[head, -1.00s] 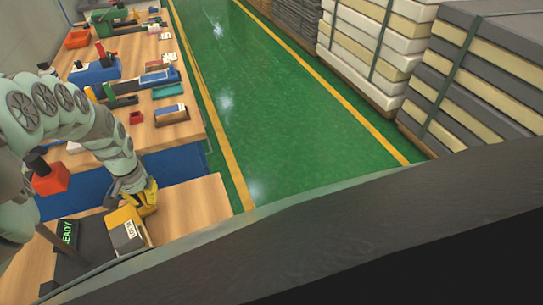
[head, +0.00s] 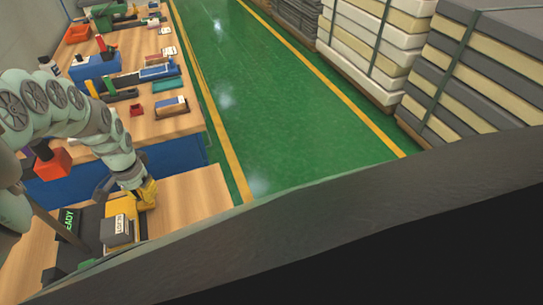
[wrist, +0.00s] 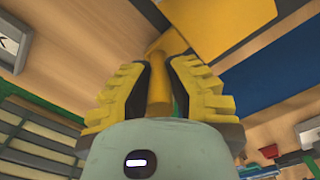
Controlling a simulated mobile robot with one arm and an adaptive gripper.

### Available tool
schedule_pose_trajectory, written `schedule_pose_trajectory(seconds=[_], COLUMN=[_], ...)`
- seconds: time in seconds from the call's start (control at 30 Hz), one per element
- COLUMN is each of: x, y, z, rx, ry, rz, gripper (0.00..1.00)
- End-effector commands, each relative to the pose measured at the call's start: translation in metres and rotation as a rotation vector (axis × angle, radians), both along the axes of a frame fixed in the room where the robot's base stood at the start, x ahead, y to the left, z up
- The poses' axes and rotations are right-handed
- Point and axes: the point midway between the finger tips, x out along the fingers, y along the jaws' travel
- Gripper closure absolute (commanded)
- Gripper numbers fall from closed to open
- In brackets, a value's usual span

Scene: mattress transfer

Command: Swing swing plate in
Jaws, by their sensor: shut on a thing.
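My gripper (head: 148,192) is at the lower left of the head view, above the near wooden bench. In the wrist view, the yellow ridged fingers of my gripper (wrist: 158,85) are closed around a yellow upright handle (wrist: 158,82). The handle joins a flat yellow plate (wrist: 212,22), which looks like the swing plate. In the head view, yellow parts of the swing plate (head: 138,228) show beside a grey block with a white label (head: 117,229). My fingers partly hide the handle, and the plate's pivot cannot be made out.
A dark display reading READY (head: 68,222) stands left of the block. A wide dark slab (head: 330,215) crosses the foreground. A farther bench (head: 150,128) holds tools and boxes. The green floor (head: 290,130) is clear, with stacked mattresses (head: 480,70) on the right.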

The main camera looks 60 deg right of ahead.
Motion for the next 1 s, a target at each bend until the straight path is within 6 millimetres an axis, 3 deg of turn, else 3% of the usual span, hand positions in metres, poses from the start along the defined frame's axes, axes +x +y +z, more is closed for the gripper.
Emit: schedule_pose_trajectory(seconds=[0.37,0.4,0.7,1.0], x=[-0.0011,-0.0010,-0.0004,0.0001], y=[0.0027,0.0027,0.0017,0.0008], z=[-0.0008,-0.0008,-0.0003,0.0018], rx=[0.005,0.005,0.003,0.001], ry=[0.005,0.005,0.003,0.002], rz=[0.000,0.000,0.000,-0.001], gripper=[1.00,0.80,0.50,0.50])
